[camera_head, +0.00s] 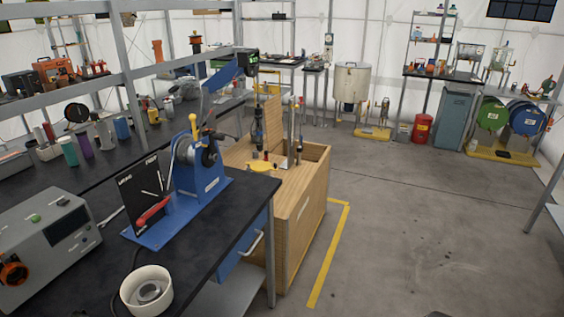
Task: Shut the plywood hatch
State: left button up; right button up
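A light plywood box (302,215) stands on the floor just right of the near bench's end. A plywood panel that looks like its hatch (274,122) stands upright at the back of the box, so the hatch looks open. The box's top is open, and several tools and parts stand inside, including a yellow piece (261,166). Part of the box's left side is hidden behind the bench. Neither of my grippers is in view.
The near black bench (215,252) carries a blue machine (200,170), a grey instrument (45,245) and a white round container (147,291). Yellow tape (329,258) marks the floor right of the box. The grey floor (430,215) on the right is clear.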

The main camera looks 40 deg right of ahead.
aim_at(273, 108)
jog(key=z, duration=1.65)
jog(key=i+l+z, duration=0.2)
jog(key=i+z, duration=0.15)
jog(key=i, duration=0.15)
jog(key=i+l+z, duration=0.1)
jog(key=i+z, duration=0.25)
jog(key=i, duration=3.45)
jog(key=i+u, duration=0.1)
jog(key=i, duration=1.55)
jog(key=i+u, duration=0.4)
jog(key=i, duration=0.15)
jog(key=i+u, duration=0.4)
jog(key=i+l+u, duration=0.4)
jog(key=i, duration=0.2)
jog(key=i+j+u, duration=0.25)
jog(key=u, duration=0.15)
jog(key=i+j+u, duration=0.1)
jog(key=i+u, duration=0.7)
jog(key=i+l+u, duration=0.15)
jog(key=i+u, duration=0.25)
jog(key=i+z, duration=0.1)
jog(key=i, duration=0.75)
jog(key=i+j+z, duration=0.15)
jog(key=i, duration=0.65)
